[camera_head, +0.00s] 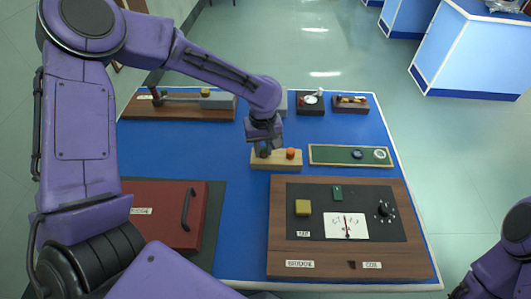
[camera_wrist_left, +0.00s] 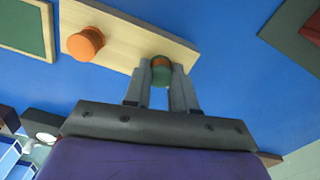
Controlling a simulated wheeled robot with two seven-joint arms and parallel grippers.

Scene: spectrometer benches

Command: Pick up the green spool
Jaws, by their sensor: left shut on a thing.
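The green spool (camera_wrist_left: 160,72) is between the fingertips of my left gripper (camera_wrist_left: 162,78) in the left wrist view, and the gripper is shut on it. It shows at the end of a pale wooden block (camera_wrist_left: 128,42), and I cannot tell whether it still touches the block. In the head view my left gripper (camera_head: 264,148) points down over the left part of this block (camera_head: 275,166), and its fingers mostly hide the spool. An orange spool (camera_head: 291,153) stands on the block just right of the gripper. My right gripper is out of view.
On the blue table, a green board (camera_head: 335,155) with round pieces lies right of the block. A wooden instrument panel (camera_head: 350,262) is in front, and a red box with a handle (camera_head: 165,218) is front left. Other small apparatus stands along the back edge.

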